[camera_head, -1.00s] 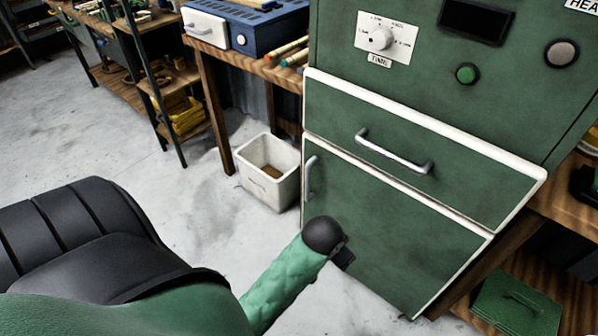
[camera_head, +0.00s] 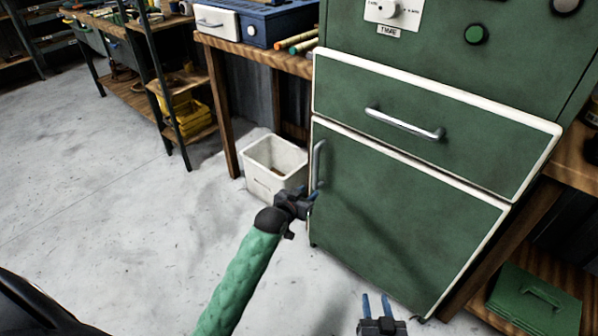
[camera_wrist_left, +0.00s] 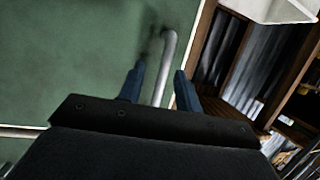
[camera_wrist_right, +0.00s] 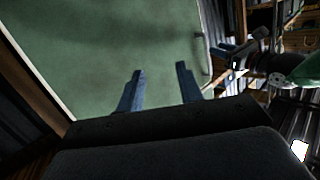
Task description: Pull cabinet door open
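The green lower cabinet door (camera_head: 395,220) is closed, flush with its white-edged frame. Its silver vertical handle (camera_head: 319,165) is on the door's left side. My left gripper (camera_head: 312,196) is at the lower end of this handle. In the left wrist view its blue fingers (camera_wrist_left: 159,82) are apart, with the handle (camera_wrist_left: 168,50) running between them; contact is not clear. My right gripper (camera_head: 377,303) is low in front of the door's bottom edge. In the right wrist view its fingers (camera_wrist_right: 161,76) are open and empty, facing the door (camera_wrist_right: 120,45).
A drawer (camera_head: 430,130) with a horizontal handle is above the door. A white bin (camera_head: 272,172) stands on the floor left of the cabinet, close to my left gripper. A green box (camera_head: 535,303) sits on a low shelf at right. Grey floor at left is clear.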

